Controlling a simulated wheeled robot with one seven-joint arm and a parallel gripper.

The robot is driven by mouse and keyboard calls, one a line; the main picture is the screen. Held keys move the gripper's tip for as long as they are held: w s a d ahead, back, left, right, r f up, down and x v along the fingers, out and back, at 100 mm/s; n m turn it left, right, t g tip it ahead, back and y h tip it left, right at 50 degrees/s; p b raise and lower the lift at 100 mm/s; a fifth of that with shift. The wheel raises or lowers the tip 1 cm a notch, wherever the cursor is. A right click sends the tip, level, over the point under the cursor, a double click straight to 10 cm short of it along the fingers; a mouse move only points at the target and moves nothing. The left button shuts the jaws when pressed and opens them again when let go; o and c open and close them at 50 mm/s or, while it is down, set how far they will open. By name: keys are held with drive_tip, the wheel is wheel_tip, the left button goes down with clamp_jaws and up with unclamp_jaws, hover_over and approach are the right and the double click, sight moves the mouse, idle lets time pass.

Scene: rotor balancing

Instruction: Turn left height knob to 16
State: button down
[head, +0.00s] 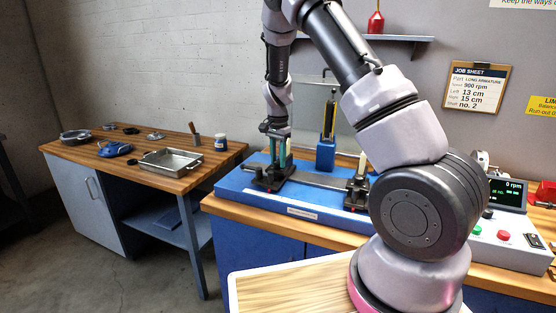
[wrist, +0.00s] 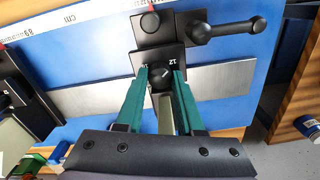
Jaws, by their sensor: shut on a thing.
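The left height knob (wrist: 163,74) is a small black knob on a black plate of the left support. Small white figures stand beside it; one looks like 12, and another is partly hidden by a finger. My gripper (wrist: 160,80) has its teal fingers shut on the knob, one on each side. In the head view my gripper (head: 279,158) points down over the left support (head: 266,180) on the blue balancing machine (head: 310,205). The knob itself is hidden there. The pointer's exact setting cannot be read.
A black lever with a ball end (wrist: 258,25) sticks out beside the plate. The right support (head: 355,192) stands further along the grey rail (head: 318,181). A job sheet (head: 475,87) hangs behind. A control box (head: 500,232) is at right, a metal tray (head: 170,161) on the left bench.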

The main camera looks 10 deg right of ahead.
sight(278, 162)
drive_tip(key=n, duration=0.8)
drive_tip(key=shift+n, duration=0.3)
idle(0.5)
drive_tip(key=c, duration=0.5)
unclamp_jaws()
wheel_tip(278, 162, up, 11)
drive_tip(key=shift+f, duration=0.1)
